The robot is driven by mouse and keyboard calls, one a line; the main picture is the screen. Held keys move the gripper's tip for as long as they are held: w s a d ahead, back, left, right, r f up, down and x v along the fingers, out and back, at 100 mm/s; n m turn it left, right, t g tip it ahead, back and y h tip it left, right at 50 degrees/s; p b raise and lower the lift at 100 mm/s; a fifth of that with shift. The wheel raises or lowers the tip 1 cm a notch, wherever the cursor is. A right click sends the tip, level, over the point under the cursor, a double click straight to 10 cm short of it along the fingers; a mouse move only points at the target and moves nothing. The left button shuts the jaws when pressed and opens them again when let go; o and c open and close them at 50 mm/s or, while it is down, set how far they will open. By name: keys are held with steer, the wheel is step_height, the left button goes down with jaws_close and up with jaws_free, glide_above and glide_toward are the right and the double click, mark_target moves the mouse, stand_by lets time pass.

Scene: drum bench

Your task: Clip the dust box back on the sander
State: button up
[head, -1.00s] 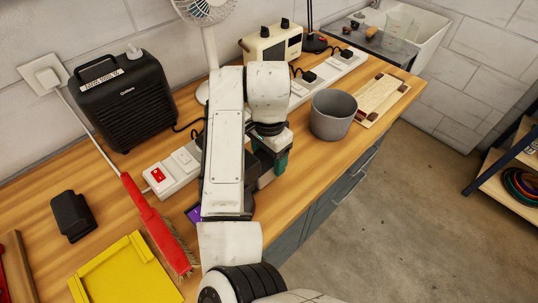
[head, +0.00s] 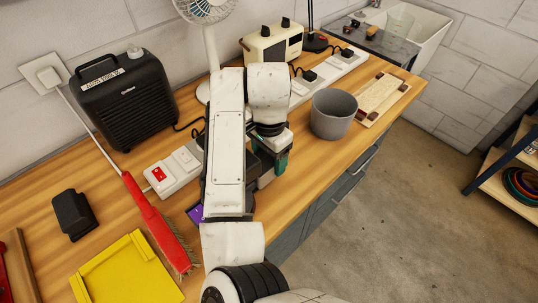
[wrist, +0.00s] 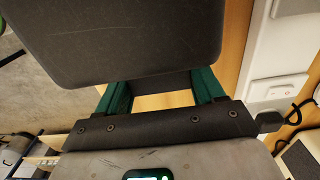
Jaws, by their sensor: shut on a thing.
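My gripper (wrist: 160,90) shows in the wrist view with its two green fingers apart, shut on a dark grey box-like thing (wrist: 125,38) with rounded corners. This thing fills the upper part of that view and looks like the dust box. In the head view my gripper (head: 274,163) is over the bench's front edge area, largely behind my own arm. A small black box-shaped thing (head: 75,215) lies on the bench at the left, apart from my gripper. I cannot make out the sander for certain; my arm hides part of the bench.
A red brush (head: 155,220) and a yellow tray (head: 82,288) lie at the front left. A white power strip (head: 172,173) runs behind my arm. A grey bin (head: 333,115) stands right of my gripper, with a black heater (head: 125,105) at the back left.

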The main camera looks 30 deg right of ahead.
steer(key=shift+f, duration=0.1)
steer(key=o, duration=1)
steer(key=shift+o, duration=0.2)
step_height(320, 180, up, 11)
steer(key=shift+f+p, duration=0.1)
steer(key=shift+p, duration=0.4)
